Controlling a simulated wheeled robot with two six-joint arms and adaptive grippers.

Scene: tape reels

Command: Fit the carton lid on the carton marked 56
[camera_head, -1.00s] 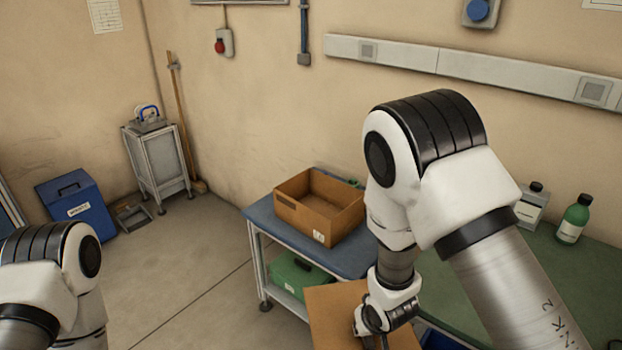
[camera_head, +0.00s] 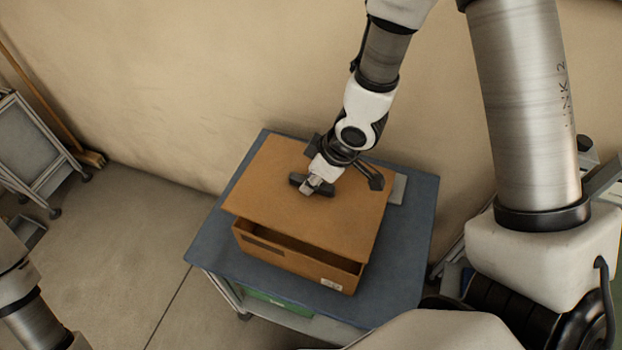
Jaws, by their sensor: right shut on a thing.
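The carton lid (camera_head: 272,180) is a flat brown cardboard sheet, held by my right gripper (camera_head: 315,186) near its middle. The gripper is shut on it, and the fingertip contact is partly hidden by the gripper itself. The lid is over the open brown carton (camera_head: 296,264) and covers most of its top. A dark gap shows between the lid's front edge and the carton's front wall, so the lid is not flush there. A small white label is on the carton's lower right front; its number is too small to read. My left arm shows at the lower left, its gripper out of view.
A small grey item (camera_head: 398,189) lies beside the lid's right side. A green box (camera_head: 278,303) is on the shelf below. The wall is close behind the table.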

